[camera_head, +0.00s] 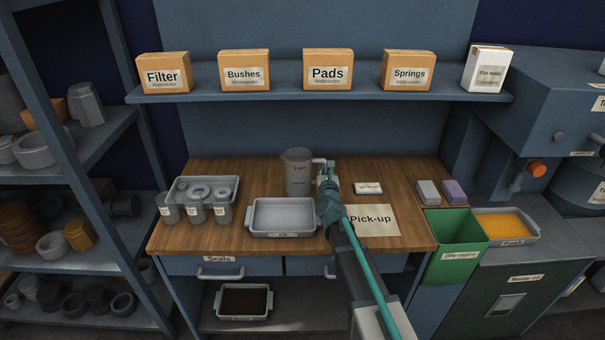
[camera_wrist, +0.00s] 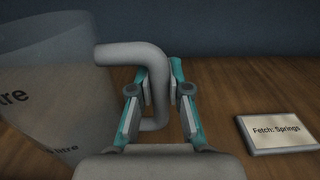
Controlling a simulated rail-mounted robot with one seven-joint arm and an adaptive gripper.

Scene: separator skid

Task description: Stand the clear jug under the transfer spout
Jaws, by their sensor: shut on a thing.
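The clear jug (camera_head: 297,174) is upright at the back middle of the wooden bench and looks to be standing on it. In the wrist view the jug (camera_wrist: 50,95) fills the left side, with part of its "litre" print showing. My gripper (camera_head: 326,172) is at the jug's right side. In the wrist view my gripper (camera_wrist: 158,95) is shut on the jug's grey handle (camera_wrist: 140,52), with a finger on each side of it. A grey pipe end (camera_head: 516,182) hangs from the blue machine at the right; I cannot tell whether it is the transfer spout.
A grey tray (camera_head: 283,231) and several small labelled jars (camera_head: 195,208) are left of my arm. A "Fetch: Springs" card (camera_head: 368,188) and a Pick-up sheet (camera_head: 384,220) lie right. A green bin (camera_head: 450,262) and an orange-filled tray (camera_head: 536,234) stand beyond the bench. A shelf with boxes (camera_head: 327,70) hangs above.

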